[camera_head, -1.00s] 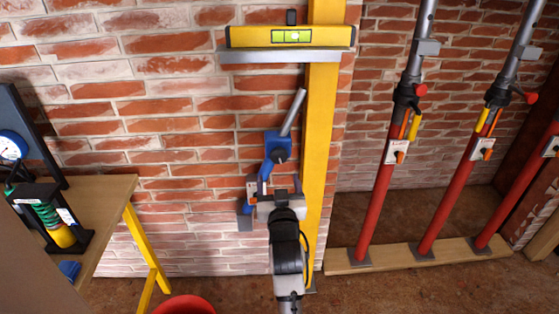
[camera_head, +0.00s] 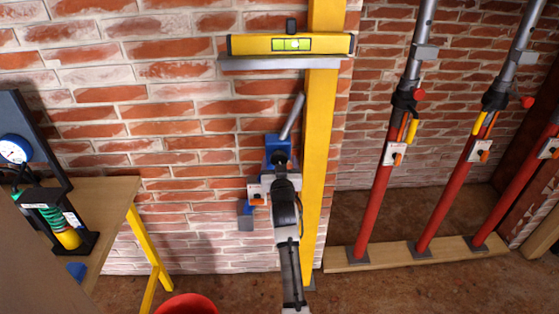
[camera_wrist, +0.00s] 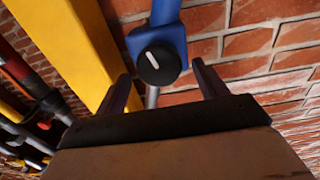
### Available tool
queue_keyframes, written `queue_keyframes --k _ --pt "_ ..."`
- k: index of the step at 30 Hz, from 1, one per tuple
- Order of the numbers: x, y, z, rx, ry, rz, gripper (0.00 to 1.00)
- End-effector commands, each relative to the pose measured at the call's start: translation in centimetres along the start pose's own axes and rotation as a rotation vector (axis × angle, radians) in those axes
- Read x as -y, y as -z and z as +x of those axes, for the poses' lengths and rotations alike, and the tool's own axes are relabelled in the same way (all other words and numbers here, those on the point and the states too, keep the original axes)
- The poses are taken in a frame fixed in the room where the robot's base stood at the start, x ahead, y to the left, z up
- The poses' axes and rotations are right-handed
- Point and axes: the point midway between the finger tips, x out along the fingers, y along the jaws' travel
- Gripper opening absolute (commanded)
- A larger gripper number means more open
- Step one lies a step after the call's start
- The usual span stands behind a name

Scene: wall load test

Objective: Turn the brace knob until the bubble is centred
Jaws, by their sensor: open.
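The brace knob (camera_wrist: 158,64) is round and black with a white mark, on a blue block (camera_wrist: 157,38) of the brace. In the wrist view it shows between my open gripper's two fingers (camera_wrist: 161,78), with a gap on each side. Whether the fingertips reach its depth I cannot tell. In the head view my gripper (camera_head: 279,178) is in front of the brace, just below the knob, partly hiding it. The yellow level (camera_head: 250,45) lies on a grey ledge (camera_head: 270,63). Its green vial (camera_head: 291,44) shows, but the bubble's exact place is too small to judge.
A yellow post (camera_head: 320,130) stands close right of the brace, before a brick wall. Red props (camera_head: 372,210) stand on a wooden board at right. A wooden bench (camera_head: 110,205) with a gauge (camera_head: 15,148) is at left, a red bucket (camera_head: 187,305) below.

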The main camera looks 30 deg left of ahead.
Motion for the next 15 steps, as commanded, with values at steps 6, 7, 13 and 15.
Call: queue_keyframes --k 6,7,13,15 --pt "-0.01 -0.03 0.54 0.001 0.000 0.000 0.72" --pt "-0.01 -0.04 0.54 0.000 0.000 0.001 0.72" --pt "0.00 -0.04 0.51 0.000 0.000 0.000 0.64" --pt "0.00 -0.04 0.51 0.000 0.000 0.000 0.55"
